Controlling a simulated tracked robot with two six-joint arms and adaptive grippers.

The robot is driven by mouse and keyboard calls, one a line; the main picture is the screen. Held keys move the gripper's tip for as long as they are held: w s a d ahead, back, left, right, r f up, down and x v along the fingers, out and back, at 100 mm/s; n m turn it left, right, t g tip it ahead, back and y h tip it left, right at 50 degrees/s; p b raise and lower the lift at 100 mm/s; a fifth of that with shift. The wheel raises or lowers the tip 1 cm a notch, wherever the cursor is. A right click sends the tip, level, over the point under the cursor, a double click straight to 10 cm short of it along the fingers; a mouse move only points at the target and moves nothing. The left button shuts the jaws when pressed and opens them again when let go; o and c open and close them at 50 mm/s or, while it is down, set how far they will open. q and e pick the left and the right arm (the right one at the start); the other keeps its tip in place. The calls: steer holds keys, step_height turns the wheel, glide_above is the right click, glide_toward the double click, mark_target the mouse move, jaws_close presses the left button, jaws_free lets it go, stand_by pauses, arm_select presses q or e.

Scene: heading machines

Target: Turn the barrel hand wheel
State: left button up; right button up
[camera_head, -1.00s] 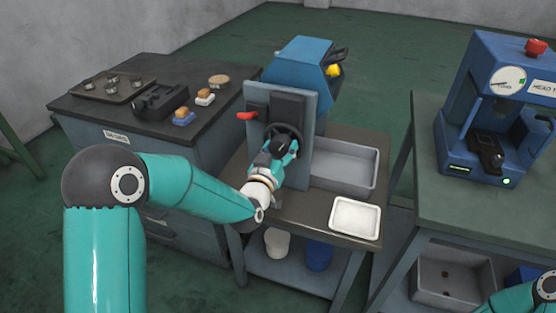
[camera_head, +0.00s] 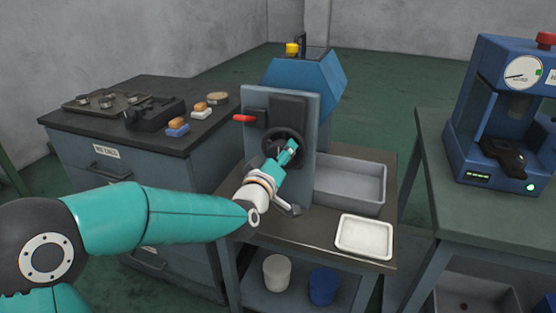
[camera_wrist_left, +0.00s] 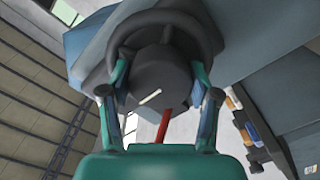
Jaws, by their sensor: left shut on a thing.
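The dark hand wheel (camera_head: 270,136) is on the grey front plate of the blue barrel machine (camera_head: 312,82). My left gripper (camera_head: 287,153) reaches it from the front and is shut on it. In the left wrist view, the wheel's rim (camera_wrist_left: 205,30) arches over a dark round hub (camera_wrist_left: 160,78) with a white mark. The two fingers of my left gripper (camera_wrist_left: 160,90) sit on either side of the hub, near the rim. The exact contact is partly hidden. A yellow piece (camera_head: 292,48) and dark fittings stick up from the barrel's top. My right gripper is out of view.
A red lever (camera_head: 244,118) sticks out left of the wheel. A grey bin (camera_head: 350,202) and a white tray (camera_head: 364,238) are on the bench to the right. A dark-topped cabinet (camera_head: 100,152) stands left, and a blue gauge press (camera_head: 488,100) stands right.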

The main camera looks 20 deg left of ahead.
arm_select(q)
steer(key=shift+a, duration=0.1)
steer(key=o, duration=1.2)
steer(key=shift+c, duration=0.2)
steer(key=shift+s, duration=0.25)
steer(key=s, duration=1.1)
steer(key=shift+s, duration=0.2)
steer(key=shift+a, duration=0.15)
